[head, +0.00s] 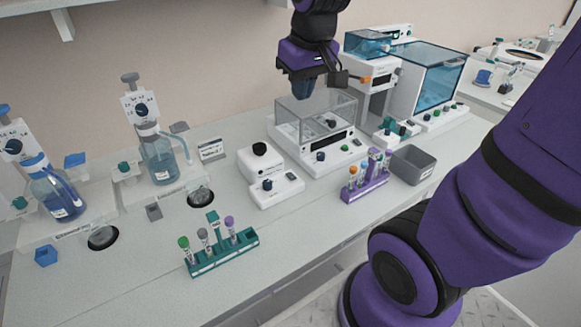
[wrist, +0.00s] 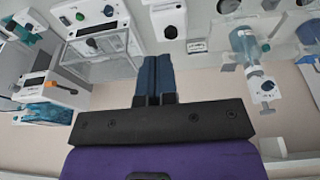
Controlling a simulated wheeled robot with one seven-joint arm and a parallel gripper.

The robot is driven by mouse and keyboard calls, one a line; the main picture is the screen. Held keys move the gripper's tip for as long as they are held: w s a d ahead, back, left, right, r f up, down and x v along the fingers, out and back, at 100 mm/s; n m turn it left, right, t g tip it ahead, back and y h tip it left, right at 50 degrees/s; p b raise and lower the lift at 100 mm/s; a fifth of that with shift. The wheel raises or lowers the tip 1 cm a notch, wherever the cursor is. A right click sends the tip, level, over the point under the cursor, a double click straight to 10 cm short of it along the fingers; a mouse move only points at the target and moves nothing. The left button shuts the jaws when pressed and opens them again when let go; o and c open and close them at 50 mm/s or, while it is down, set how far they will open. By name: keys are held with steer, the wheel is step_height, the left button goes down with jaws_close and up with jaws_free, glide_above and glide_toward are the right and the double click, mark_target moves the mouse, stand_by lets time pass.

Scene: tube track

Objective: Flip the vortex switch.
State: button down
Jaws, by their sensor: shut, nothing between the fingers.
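The vortex mixer is a small white box (head: 262,172) with a black cup on top and a dark knob on its front, in the middle of the bench in the head view. A small switch panel (head: 291,177) shows at its front right, but the switch's position is too small to tell. In the wrist view the mixer (wrist: 168,18) is at the top centre, partly cut off. My gripper (head: 303,90) is raised above the back of the glass-sided balance, right of and above the mixer. Its blue fingers (wrist: 155,75) are together, empty and touching nothing.
The balance (head: 318,125) stands right of the mixer, below my gripper. A green tube rack (head: 222,252) is at the front, a purple rack (head: 366,188) and a grey bin (head: 412,165) at the right. Bottles with dispensers stand left. The bench directly before the mixer is clear.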

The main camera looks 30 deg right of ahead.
steer(key=w+d+f+g, duration=0.1)
steer(key=w+d+f, duration=0.1)
steer(key=w+f, duration=0.5)
steer(key=g, duration=0.2)
glide_above(293, 176)
steer(key=w, duration=0.1)
step_height(293, 176, down, 8)
steer(key=shift+w, duration=0.15)
steer(key=shift+f, duration=0.1)
step_height(293, 176, down, 13)
steer(key=shift+s+r, duration=0.35)
steer(key=shift+s, duration=0.35)
